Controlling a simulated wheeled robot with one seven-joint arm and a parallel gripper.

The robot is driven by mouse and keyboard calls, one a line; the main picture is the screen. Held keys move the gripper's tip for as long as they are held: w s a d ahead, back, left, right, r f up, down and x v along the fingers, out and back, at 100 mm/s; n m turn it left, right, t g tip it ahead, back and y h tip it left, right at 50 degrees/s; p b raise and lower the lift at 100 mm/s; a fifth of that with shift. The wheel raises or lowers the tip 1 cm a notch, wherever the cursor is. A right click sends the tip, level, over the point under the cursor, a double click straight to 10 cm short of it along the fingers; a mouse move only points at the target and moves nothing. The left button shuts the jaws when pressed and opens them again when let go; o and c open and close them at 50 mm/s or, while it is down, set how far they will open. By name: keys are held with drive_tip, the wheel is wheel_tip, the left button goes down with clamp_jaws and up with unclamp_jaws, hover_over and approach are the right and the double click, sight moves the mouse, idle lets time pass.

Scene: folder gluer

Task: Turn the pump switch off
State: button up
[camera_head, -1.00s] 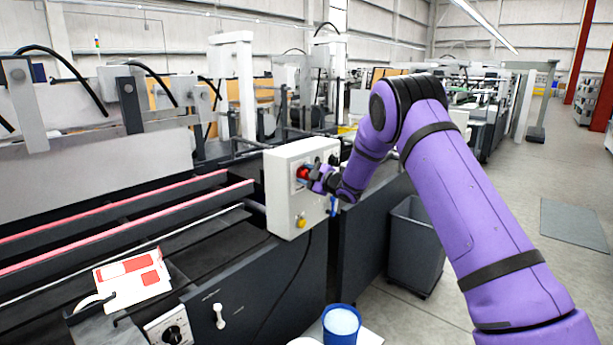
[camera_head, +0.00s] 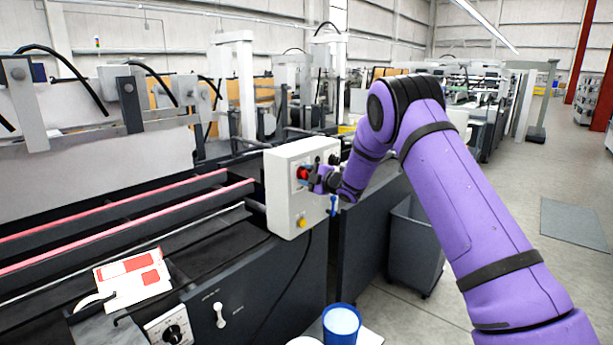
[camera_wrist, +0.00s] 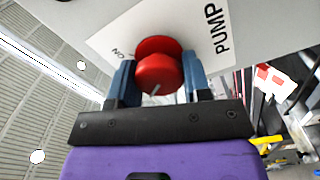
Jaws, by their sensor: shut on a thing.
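The pump switch is a round red knob (camera_wrist: 160,72) with a pale pointer line, mounted on a white label (camera_wrist: 207,32) reading "PUMP" and "NO" in the wrist view. The knob also shows on the front of the light grey control box (camera_head: 285,190) in the head view. My gripper (camera_wrist: 158,82) has one blue finger on each side of the knob and is shut on it. In the head view my gripper (camera_head: 316,178) is at the box face, covering part of the knob. The rest of the label's wording is hidden.
A yellow button (camera_head: 302,221) is low on the same box. A blue cup (camera_head: 341,325) stands below, near a grey bin (camera_head: 414,245). A red and white carton (camera_head: 132,278) lies on the machine at left. Open floor is at right.

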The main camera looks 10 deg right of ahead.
drive_tip(key=o, duration=0.9)
drive_tip(key=shift+s+d, duration=0.1)
drive_tip(key=v, duration=1)
drive_tip(key=shift+s+d, duration=0.15)
drive_tip(key=shift+s, duration=0.1)
